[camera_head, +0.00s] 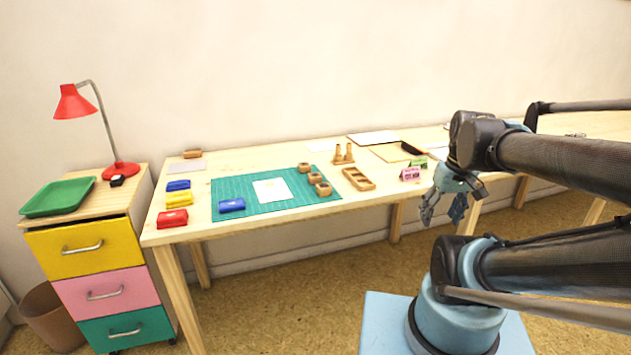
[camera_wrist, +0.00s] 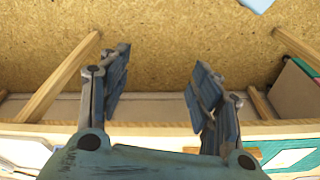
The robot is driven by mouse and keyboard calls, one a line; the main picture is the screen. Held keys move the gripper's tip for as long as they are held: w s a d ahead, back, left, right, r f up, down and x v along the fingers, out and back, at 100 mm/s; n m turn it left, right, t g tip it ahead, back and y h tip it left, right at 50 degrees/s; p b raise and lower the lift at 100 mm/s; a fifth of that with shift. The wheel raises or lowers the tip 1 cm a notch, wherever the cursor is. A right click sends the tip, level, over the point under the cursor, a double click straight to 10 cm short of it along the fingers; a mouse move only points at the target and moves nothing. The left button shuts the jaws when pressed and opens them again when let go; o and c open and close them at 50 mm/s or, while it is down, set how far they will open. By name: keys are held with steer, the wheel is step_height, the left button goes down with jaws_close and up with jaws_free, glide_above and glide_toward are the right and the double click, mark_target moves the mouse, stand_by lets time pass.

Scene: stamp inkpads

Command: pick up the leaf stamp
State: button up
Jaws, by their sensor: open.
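Several small wooden pieces that look like stamps stand on the table. Three blocky ones are at the right end of the green mat: a back one (camera_head: 304,167), a middle one (camera_head: 315,178) and a front one (camera_head: 323,189). Two with upright handles (camera_head: 343,154) stand behind the wooden tray. I cannot tell which is the leaf stamp; the faces are too small to see. My gripper (camera_head: 443,212) is open and empty, in front of the table's front edge, to the right of the stamps. In the wrist view its fingers (camera_wrist: 160,80) are apart with floor beyond.
Blue, yellow and red inkpads (camera_head: 172,218) lie at the left. Drawers (camera_head: 90,250) stand left.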

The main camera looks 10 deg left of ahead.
steer(key=w+a+r+n+g+y, duration=0.1)
steer(key=w+a+r+n, duration=0.6)
steer(key=w+a, duration=0.3)
steer(key=w+a+r+n+g+y, duration=0.1)
steer(key=w+a+r+n+y, duration=0.1)
steer(key=w+a+r+n, duration=0.75)
steer(key=n+g, duration=0.2)
steer(key=n, duration=0.2)
glide_above(316, 174)
steer(key=d, duration=0.1)
steer(key=shift+m, duration=0.25)
steer(key=f, duration=1.2)
steer(key=shift+w+d+f, duration=0.15)
steer(key=shift+w+f, duration=0.15)
steer(key=shift+w, duration=0.1)
steer(key=shift+d+x, duration=0.2)
steer(key=shift+x, duration=1.2)
steer(key=shift+d+x, duration=0.15)
steer(key=shift+x, duration=1.25)
steer(key=shift+f, duration=0.15)
steer(key=c, duration=1)
